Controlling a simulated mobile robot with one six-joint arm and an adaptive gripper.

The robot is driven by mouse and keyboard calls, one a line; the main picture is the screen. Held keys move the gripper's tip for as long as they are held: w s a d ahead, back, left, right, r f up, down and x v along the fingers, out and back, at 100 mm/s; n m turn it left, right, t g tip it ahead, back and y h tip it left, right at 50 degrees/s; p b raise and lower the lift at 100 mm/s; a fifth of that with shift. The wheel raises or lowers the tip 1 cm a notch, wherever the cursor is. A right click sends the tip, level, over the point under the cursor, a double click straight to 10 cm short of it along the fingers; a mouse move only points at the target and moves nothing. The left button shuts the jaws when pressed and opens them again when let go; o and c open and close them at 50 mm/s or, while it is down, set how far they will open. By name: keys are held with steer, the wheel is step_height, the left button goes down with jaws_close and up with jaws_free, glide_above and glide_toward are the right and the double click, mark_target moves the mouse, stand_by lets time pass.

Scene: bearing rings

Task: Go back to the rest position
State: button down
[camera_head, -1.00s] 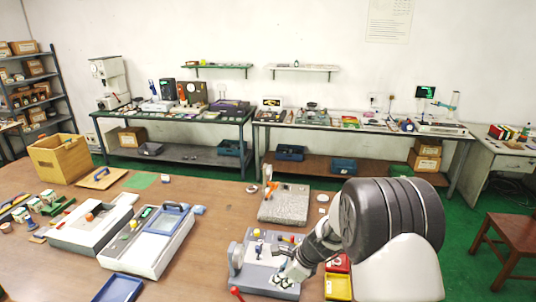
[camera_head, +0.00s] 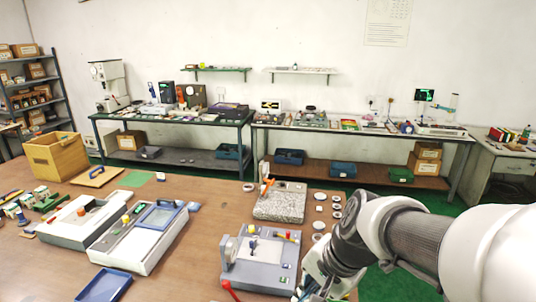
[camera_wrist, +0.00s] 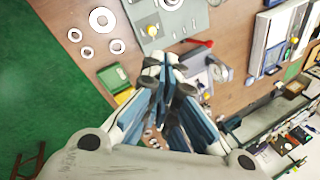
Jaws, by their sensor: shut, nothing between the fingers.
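My gripper (camera_head: 318,288) is at the bottom of the head view, beside the right edge of the grey fixture (camera_head: 262,262) with its dial and red-tipped lever. In the wrist view my gripper's blue-grey fingers (camera_wrist: 170,72) are closed together with nothing between them. Several metal bearing rings (camera_head: 320,209) lie on the brown table to the right of the granite block (camera_head: 280,202). Rings (camera_wrist: 103,19) also show at the upper left of the wrist view, apart from the fingers. Part of my gripper is cut off by the lower edge of the head view.
Two grey-white instrument boxes (camera_head: 140,240) and a blue tray (camera_head: 103,287) stand on the left of the table. A wooden box (camera_head: 56,158) is at its back left. Benches with equipment line the wall. Green floor (camera_wrist: 40,75) lies beyond the table edge.

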steer(key=s+d+f+n+h+b, duration=0.1)
steer(key=s+d+n+b, duration=0.1)
steer(key=s, duration=0.6)
steer(key=s+d+f+n+t+h+b, duration=0.1)
steer(key=s+d+f+n+h+b, duration=0.1)
steer(key=s+n, duration=0.4)
steer(key=s+d+b, duration=0.1)
steer(key=s+d, duration=0.1)
steer(key=shift+d+n, duration=0.3)
steer(key=shift+d, duration=0.05)
steer(key=c, duration=2.3)
jaws_free()
